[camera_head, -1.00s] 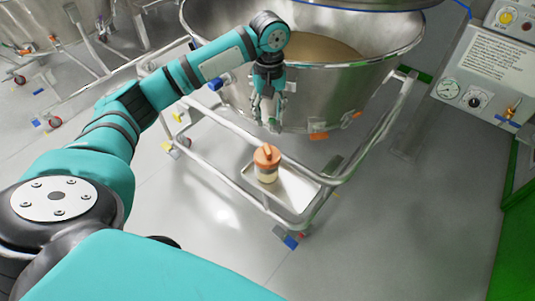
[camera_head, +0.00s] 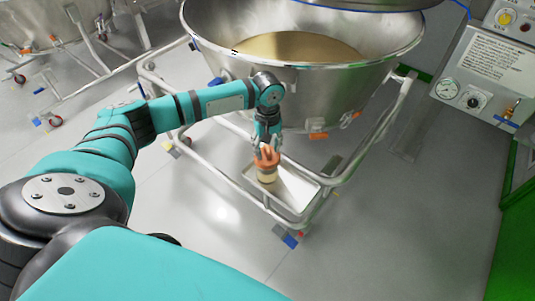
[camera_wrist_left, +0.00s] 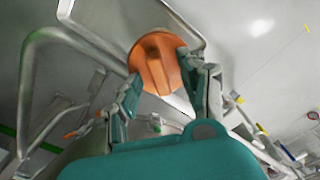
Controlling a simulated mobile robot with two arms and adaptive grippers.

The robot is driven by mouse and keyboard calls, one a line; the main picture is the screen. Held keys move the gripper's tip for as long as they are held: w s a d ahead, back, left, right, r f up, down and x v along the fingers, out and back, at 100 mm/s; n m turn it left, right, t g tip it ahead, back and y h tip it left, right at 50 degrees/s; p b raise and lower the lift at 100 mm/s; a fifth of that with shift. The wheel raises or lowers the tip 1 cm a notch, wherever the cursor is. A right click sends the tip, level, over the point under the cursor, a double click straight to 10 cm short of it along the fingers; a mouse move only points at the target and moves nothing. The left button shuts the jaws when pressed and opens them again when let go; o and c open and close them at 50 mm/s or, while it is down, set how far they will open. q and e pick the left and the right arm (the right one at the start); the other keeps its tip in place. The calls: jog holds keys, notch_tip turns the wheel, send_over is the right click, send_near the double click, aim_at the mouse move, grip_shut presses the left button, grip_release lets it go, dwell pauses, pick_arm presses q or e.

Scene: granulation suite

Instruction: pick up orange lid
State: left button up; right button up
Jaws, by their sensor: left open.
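The orange lid (camera_head: 267,157) sits on a small pale jar (camera_head: 267,175) that stands on a tray (camera_head: 297,192). My left gripper (camera_head: 266,151) is open and has come down from above to the lid, with its fingertips around the lid's upper part. In the left wrist view the lid (camera_wrist_left: 157,62) shows its raised grip bar, and the fingers (camera_wrist_left: 160,70) stand apart on either side of it. I cannot tell whether they touch it. The jar is hidden beneath the lid in the wrist view. My right gripper is not in view.
A large steel bowl (camera_head: 310,85) with tan powder stands behind the tray on a tubular frame (camera_head: 335,185). A control panel (camera_head: 482,75) with a gauge is at the right. The grey floor (camera_head: 400,235) in front is clear.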

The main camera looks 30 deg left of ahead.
pick_arm(q)
grip_shut()
jog(key=shift+r, duration=0.15)
dwell(0.4)
